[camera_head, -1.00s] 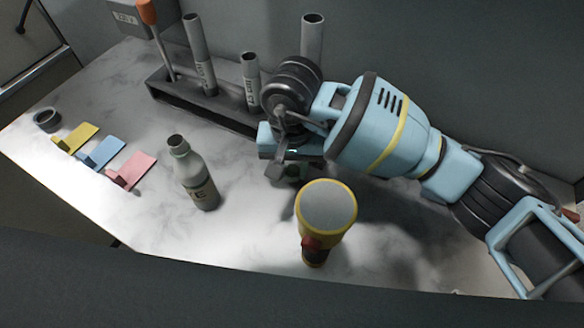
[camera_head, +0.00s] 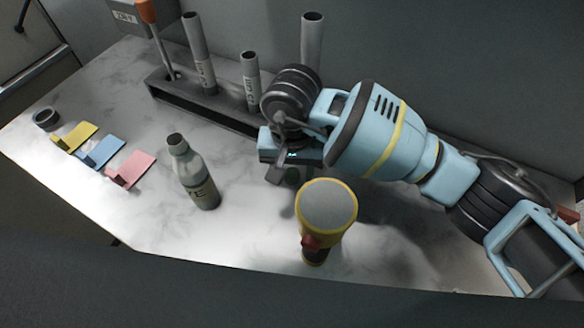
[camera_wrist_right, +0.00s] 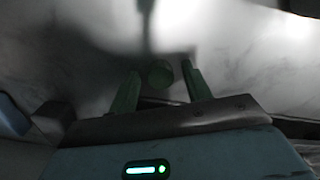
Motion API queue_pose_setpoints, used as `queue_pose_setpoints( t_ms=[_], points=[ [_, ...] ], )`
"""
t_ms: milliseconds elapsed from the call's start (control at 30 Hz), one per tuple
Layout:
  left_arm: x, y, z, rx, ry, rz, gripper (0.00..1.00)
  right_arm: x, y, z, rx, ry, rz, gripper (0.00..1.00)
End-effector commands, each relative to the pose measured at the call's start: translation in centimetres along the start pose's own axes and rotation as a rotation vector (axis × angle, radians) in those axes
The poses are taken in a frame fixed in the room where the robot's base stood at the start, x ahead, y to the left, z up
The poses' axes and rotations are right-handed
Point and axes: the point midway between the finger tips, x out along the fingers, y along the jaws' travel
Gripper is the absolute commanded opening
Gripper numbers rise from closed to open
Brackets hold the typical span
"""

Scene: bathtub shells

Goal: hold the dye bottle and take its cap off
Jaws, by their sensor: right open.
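The dye bottle, a grey-green bottle (camera_head: 196,178) with a dark label band, stands upright on the marble counter left of my right gripper, apart from it. Its top is dark; I cannot tell whether that is a cap or an open mouth. My right gripper (camera_head: 288,174) points down over the counter, between the bottle and a yellow torch-like object. In the right wrist view its two green-lit fingers (camera_wrist_right: 160,88) are apart, with a small round dark-green thing (camera_wrist_right: 159,74) between or beyond their tips. I cannot tell what it is. My left gripper is not in view.
A yellow-rimmed torch-like object (camera_head: 327,207) stands close to my right gripper. A dark rack (camera_head: 205,102) with tubes and an orange-handled tool runs along the back wall. Counter around the bottle is clear.

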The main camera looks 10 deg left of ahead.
Motion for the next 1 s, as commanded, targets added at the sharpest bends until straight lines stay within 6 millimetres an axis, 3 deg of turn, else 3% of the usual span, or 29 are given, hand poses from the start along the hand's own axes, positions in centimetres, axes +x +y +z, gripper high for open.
queue_pose_setpoints(
  t_ms=[167, 600, 800, 1000],
  points=[
    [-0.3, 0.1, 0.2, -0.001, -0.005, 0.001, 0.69, -2.0, -0.1, -0.1, -0.001, 0.004, -0.003, 0.49],
    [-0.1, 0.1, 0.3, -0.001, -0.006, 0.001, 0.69, -10.2, 0.0, -0.1, 0.0, 0.004, -0.001, 0.49],
    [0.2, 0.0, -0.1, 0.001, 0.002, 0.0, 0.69, -11.9, 0.0, 0.0, 0.0, 0.0, -0.001, 0.49],
    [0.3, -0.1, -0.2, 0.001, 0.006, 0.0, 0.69, -12.3, 0.0, 0.0, 0.0, -0.001, -0.001, 0.49]
  ],
)
